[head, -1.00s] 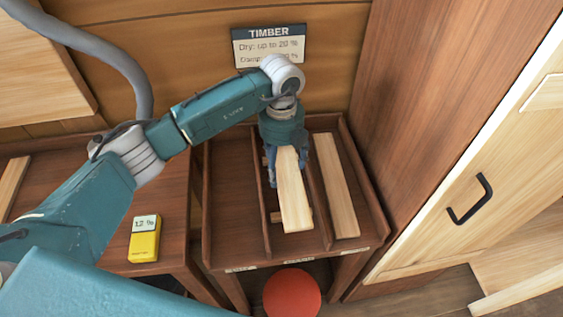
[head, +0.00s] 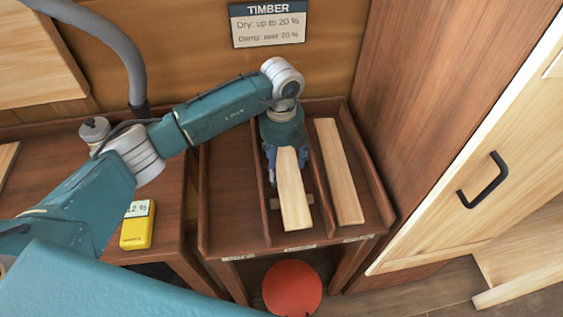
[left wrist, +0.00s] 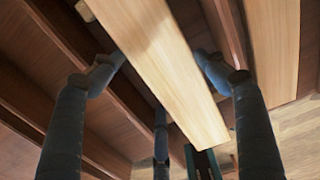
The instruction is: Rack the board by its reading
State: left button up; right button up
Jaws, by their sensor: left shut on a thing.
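My left gripper (head: 284,165) is shut on a pale board (head: 294,200), which points toward the front of the wooden rack. The board is over or in the rack's middle compartment; I cannot tell whether it touches the floor. It also shows between the fingers in the left wrist view (left wrist: 165,65). The rack (head: 235,243) has three lanes with small labels on its front edge, too blurred to read. A yellow meter (head: 136,233) on the side table reads about 12 %. The sign (head: 268,24) says TIMBER, dry up to 20 %, damp over 20 %. My right gripper is out of view.
Another pale board (head: 340,175) lies in the rack's right lane. The left lane (head: 232,190) is empty. A red round stool (head: 292,288) stands below the rack's front. A tall wooden cabinet with a black handle (head: 483,180) borders the right.

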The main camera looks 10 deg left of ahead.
pick_arm(q)
jog(key=shift+f, duration=0.1)
jog(key=shift+f+b, duration=0.25)
jog(key=shift+b, duration=0.05)
